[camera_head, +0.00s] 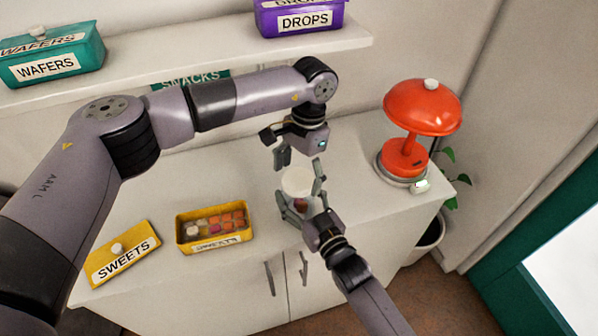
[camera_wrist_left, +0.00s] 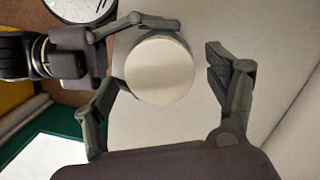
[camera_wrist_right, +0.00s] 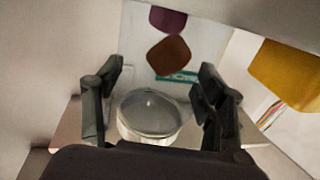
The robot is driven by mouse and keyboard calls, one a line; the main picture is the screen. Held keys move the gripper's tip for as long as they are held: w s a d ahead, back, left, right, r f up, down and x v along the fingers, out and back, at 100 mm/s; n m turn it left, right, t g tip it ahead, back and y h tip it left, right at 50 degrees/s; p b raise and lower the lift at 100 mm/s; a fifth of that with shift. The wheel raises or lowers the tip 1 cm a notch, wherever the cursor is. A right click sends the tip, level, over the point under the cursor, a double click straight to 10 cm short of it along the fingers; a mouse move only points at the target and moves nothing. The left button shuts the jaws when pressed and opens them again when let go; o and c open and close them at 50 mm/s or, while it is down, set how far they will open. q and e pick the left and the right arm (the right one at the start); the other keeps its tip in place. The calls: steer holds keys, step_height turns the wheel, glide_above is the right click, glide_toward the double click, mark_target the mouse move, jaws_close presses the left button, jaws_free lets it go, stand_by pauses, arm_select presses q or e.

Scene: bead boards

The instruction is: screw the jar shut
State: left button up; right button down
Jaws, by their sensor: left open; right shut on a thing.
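The jar (camera_head: 301,204) stands upright on the white cabinet top, with dark reddish pieces inside. A round white lid (camera_head: 297,181) sits at its top; I cannot tell how tightly it is seated. In the left wrist view the lid (camera_wrist_left: 160,70) lies between my left fingers, apart from both. My left gripper (camera_head: 298,160) is open above the jar, pointing down. My right gripper (camera_head: 302,200) is shut on the jar from the front. In the right wrist view clear round glass (camera_wrist_right: 150,115) shows between the right fingers, whose contact is partly hidden.
A yellow sweets box (camera_head: 185,246) stands open at left, its labelled lid (camera_head: 122,255) beside it. A red lamp (camera_head: 408,155) stands at right. A shelf (camera_head: 200,55) behind holds a teal wafers box (camera_head: 60,62) and a purple drops box (camera_head: 335,18). Cabinet top between jar and lamp is clear.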

arm_select(q)
steer(key=shift+r, duration=2.25)
steer(key=shift+c, duration=0.5)
